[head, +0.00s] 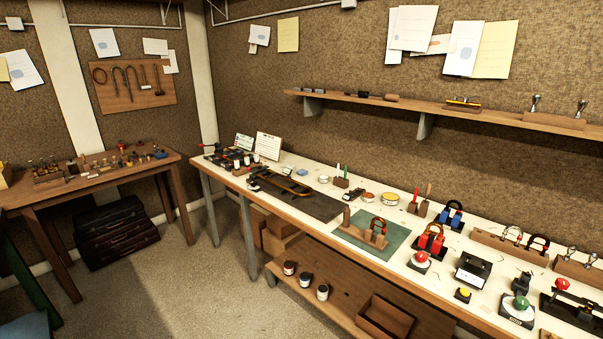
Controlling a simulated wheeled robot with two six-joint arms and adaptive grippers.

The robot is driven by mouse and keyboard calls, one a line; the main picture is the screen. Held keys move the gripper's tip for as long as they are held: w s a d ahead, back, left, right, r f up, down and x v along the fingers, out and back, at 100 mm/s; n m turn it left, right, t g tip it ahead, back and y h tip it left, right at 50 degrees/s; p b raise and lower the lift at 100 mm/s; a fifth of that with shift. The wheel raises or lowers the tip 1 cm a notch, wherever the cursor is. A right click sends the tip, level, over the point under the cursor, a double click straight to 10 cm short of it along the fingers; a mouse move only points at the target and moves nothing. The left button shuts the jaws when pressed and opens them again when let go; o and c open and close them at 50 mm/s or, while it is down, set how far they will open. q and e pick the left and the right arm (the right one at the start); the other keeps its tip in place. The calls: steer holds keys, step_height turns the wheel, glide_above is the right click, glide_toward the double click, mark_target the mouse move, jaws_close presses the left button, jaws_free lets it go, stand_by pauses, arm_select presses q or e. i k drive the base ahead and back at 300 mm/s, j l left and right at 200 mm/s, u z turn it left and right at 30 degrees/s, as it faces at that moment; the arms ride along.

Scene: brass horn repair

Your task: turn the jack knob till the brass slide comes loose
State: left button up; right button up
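A long, thin brass-coloured piece, perhaps the brass slide (287,184), lies on a dark mat (318,207) on the long workbench. Dark parts lie along it; whether one is the jack is too small to tell. Several knobbed devices stand towards the right of the bench: one with a red knob (422,257), one with a green knob (520,302) and a dark one with a red knob (562,283). I cannot tell which, if any, is the jack knob. Neither of my grippers is in view.
The long workbench (455,266) carries many small tools and a green mat (398,240) with a wooden block. Its lower shelf holds jars and an open wooden box (385,317). A second table (100,178) stands left, with dark cases (117,235) near it. Floor between is clear.

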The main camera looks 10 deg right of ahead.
mark_target(421, 258)
steer(key=i+j+z, duration=0.1)
steer(key=i+z, duration=0.2)
steer(key=i, duration=0.25)
steer(key=i+j+z, duration=0.3)
steer(key=i, duration=0.25)
steer(key=l, duration=0.1)
